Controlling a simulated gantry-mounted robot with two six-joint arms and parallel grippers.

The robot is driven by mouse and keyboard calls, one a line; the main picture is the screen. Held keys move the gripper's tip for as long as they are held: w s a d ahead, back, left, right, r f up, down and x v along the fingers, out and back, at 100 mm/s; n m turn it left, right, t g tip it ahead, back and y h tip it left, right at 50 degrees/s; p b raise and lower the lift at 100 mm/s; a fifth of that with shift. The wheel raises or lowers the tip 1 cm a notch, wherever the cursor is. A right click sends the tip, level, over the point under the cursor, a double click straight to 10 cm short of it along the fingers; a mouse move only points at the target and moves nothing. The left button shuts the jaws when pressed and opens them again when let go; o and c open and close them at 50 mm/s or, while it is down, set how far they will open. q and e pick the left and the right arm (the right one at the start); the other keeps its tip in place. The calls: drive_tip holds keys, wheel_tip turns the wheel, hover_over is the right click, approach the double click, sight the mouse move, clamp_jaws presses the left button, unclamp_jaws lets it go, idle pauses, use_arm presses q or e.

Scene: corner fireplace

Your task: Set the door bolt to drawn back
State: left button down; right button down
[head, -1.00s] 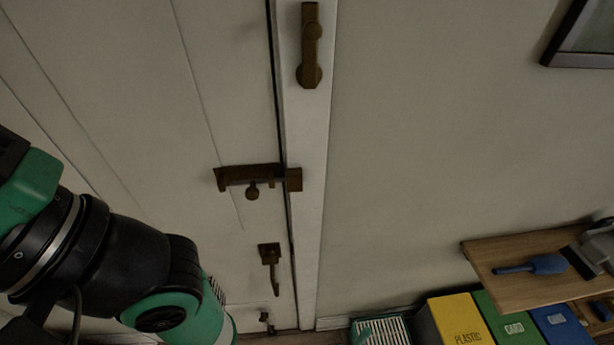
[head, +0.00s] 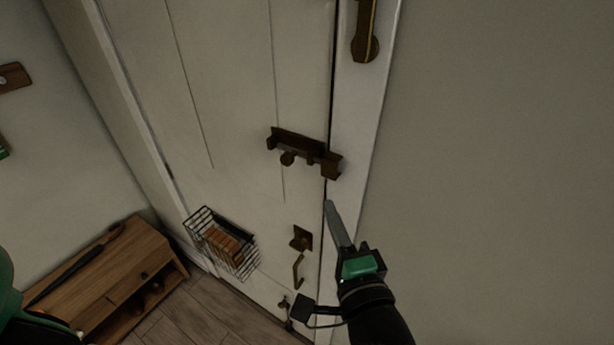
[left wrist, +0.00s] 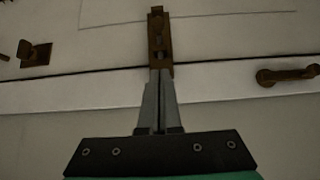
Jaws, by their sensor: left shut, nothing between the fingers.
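I cannot tell how far the bar reaches into the keeper. My left gripper (head: 329,203) is shut and empty, its fingers pointing up just below the keeper. In the left wrist view the closed fingertips (left wrist: 160,72) overlap the near end of the bolt assembly (left wrist: 159,40); contact cannot be told. My right gripper is out of view.
A lever handle (head: 365,35) is above on the frame. A hook-like latch (head: 300,250) is below the bolt, and a wire basket (head: 222,242) hangs lower left. A wooden bench (head: 110,275) stands at left. The wall right of the frame is clear.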

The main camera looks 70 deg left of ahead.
use_arm(q)
drive_tip(key=shift+a, duration=0.1)
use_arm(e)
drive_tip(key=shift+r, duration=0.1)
